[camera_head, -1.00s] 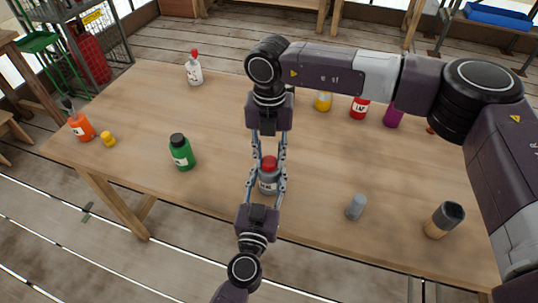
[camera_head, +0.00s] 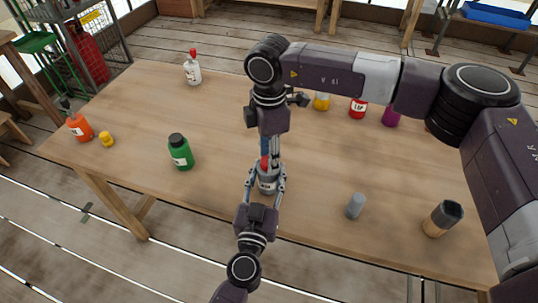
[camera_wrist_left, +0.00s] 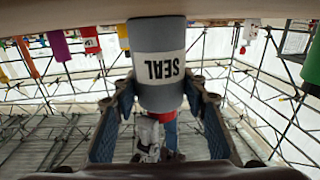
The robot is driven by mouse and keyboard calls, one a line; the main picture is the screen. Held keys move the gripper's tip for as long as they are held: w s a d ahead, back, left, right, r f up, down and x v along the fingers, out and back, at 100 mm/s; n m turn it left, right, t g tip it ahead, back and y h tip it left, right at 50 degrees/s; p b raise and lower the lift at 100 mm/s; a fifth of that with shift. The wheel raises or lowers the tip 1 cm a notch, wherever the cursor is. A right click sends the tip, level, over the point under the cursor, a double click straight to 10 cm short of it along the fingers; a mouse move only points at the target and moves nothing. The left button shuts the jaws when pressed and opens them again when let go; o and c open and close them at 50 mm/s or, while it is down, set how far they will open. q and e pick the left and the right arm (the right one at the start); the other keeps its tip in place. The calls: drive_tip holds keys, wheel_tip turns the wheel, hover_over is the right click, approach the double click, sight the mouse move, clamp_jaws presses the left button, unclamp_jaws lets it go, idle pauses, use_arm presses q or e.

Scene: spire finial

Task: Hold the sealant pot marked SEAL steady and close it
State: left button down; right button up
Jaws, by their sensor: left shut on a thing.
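The sealant pot (camera_head: 267,184) is grey with a red top (camera_head: 264,163) and stands upright near the table's front edge. In the left wrist view the pot (camera_wrist_left: 158,92) shows upside down, with SEAL on its white label. My left gripper (camera_head: 266,189) is shut on the pot's body from the front. My right gripper (camera_head: 269,158) points down from above at the red top. Its fingers are seen nearly edge-on, so whether they grip the top is unclear. In the left wrist view a right finger (camera_wrist_left: 148,138) shows beside the red top (camera_wrist_left: 170,133).
On the wooden table (camera_head: 320,200) stand a green bottle (camera_head: 181,153), a grey cylinder (camera_head: 355,206) and a dark-topped tan container (camera_head: 442,219). A yellow pot (camera_head: 321,102), a red pot (camera_head: 358,108) and a purple pot (camera_head: 391,117) stand behind.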

drive_tip(key=shift+o, duration=0.4)
drive_tip(key=shift+s+r, duration=0.1)
drive_tip(key=shift+r, duration=2.15)
drive_tip(key=shift+c, duration=0.4)
